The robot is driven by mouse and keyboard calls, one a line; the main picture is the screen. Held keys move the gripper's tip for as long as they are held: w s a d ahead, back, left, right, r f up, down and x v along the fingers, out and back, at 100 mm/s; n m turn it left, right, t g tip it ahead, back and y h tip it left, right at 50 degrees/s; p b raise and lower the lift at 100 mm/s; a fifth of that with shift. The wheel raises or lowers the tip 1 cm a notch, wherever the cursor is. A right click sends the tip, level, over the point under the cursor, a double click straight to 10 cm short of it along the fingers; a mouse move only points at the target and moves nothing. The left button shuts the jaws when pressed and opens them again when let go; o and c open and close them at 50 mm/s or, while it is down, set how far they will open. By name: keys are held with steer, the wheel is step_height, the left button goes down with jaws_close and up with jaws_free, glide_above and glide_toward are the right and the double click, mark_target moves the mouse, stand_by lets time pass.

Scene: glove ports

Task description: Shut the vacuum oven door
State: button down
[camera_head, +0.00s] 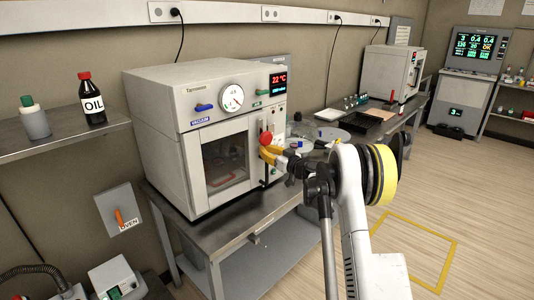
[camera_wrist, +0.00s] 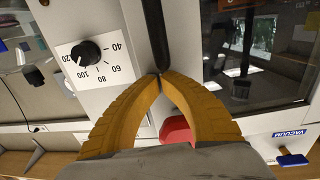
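The vacuum oven (camera_head: 160,130) is a pale grey box on a steel bench. Its door (camera_head: 225,155), with a dark glass window, stands at or near the front face; I cannot tell whether it is fully closed. The door glass (camera_wrist: 255,70) fills the right of the wrist view. A dark upright bar (camera_wrist: 154,30) beside the glass runs to my fingertips. A red knob (camera_head: 266,138) is by my gripper (camera_head: 268,152); it also shows partly behind the right finger (camera_wrist: 177,129) in the wrist view. My yellow fingers are shut, tips together at the bar's end; no clear grip shows.
A black dial (camera_wrist: 86,53) on a white plate sits beside the bar. Blue and green knobs and a red display (camera_head: 279,83) are above the door. Round glass-like plates (camera_head: 320,132) lie to the right on the bench. An oil bottle (camera_head: 92,100) stands on the left shelf.

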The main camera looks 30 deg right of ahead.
steer(key=w, duration=0.1)
steer(key=w+y, duration=0.1)
steer(key=w+n, duration=0.1)
steer(key=shift+w+a+g+y, duration=0.3)
steer(key=shift+a+y, duration=0.05)
steer(key=shift+y, duration=0.05)
steer(key=shift+r, duration=0.1)
